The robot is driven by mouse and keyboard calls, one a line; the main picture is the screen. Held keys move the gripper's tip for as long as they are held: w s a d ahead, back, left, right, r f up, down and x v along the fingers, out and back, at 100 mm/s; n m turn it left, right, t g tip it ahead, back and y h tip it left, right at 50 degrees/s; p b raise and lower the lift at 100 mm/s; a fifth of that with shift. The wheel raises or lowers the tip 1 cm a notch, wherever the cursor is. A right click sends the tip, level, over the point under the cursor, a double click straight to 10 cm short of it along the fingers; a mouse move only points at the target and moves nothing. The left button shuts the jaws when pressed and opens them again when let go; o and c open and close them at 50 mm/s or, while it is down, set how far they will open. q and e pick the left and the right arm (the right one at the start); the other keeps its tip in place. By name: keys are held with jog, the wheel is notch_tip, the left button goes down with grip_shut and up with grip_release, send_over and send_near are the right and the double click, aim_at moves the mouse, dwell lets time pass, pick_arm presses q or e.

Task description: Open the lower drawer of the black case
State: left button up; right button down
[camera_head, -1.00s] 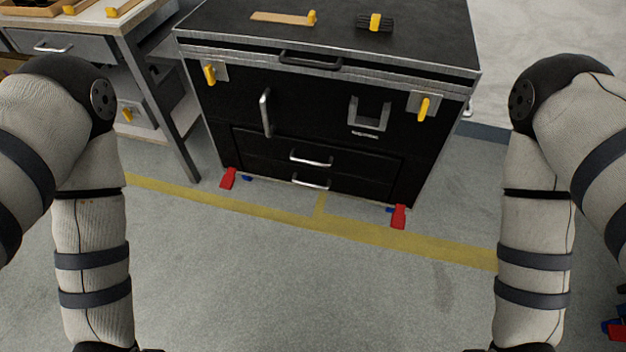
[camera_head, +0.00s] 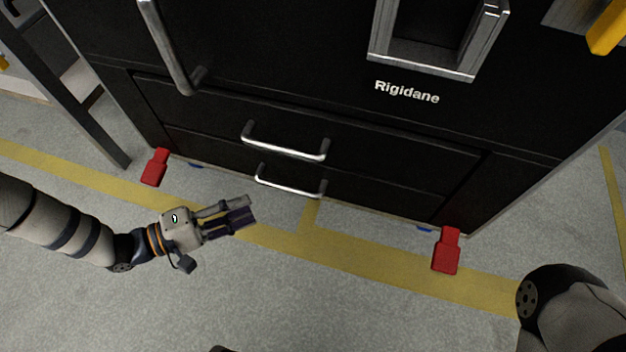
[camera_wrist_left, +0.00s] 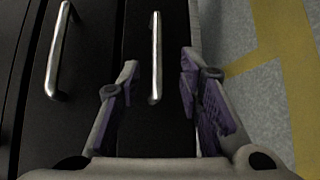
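The black case (camera_head: 300,60) stands in front of me with two drawers low in its front, both shut. The upper drawer has a silver bar handle (camera_head: 285,146). The lower drawer has a silver bar handle (camera_head: 290,187). My left gripper (camera_head: 248,213) is left of the lower handle, apart from it. In the left wrist view the gripper (camera_wrist_left: 158,85) is open, with purple finger pads. The lower handle (camera_wrist_left: 156,58) shows between and beyond its fingertips, and the upper handle (camera_wrist_left: 58,50) lies outside them at left. My right gripper is out of view.
Red foot pedals (camera_head: 155,167) and (camera_head: 446,251) stick out at the case's lower corners. A table leg (camera_head: 80,110) stands at left. The floor in front, with yellow tape (camera_head: 370,258), is clear.

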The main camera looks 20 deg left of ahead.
aim_at(290, 187)
pick_arm(q)
jog(key=b+x, duration=0.1)
jog(key=x, duration=0.3)
jog(key=b+x, duration=0.1)
jog(key=x, duration=0.3)
jog(key=b+x, duration=0.1)
jog(key=x, duration=0.2)
jog(key=shift+w+d+r, duration=0.1)
jog(key=shift+w+r, duration=0.1)
jog(key=shift+w, duration=0.3)
grip_shut()
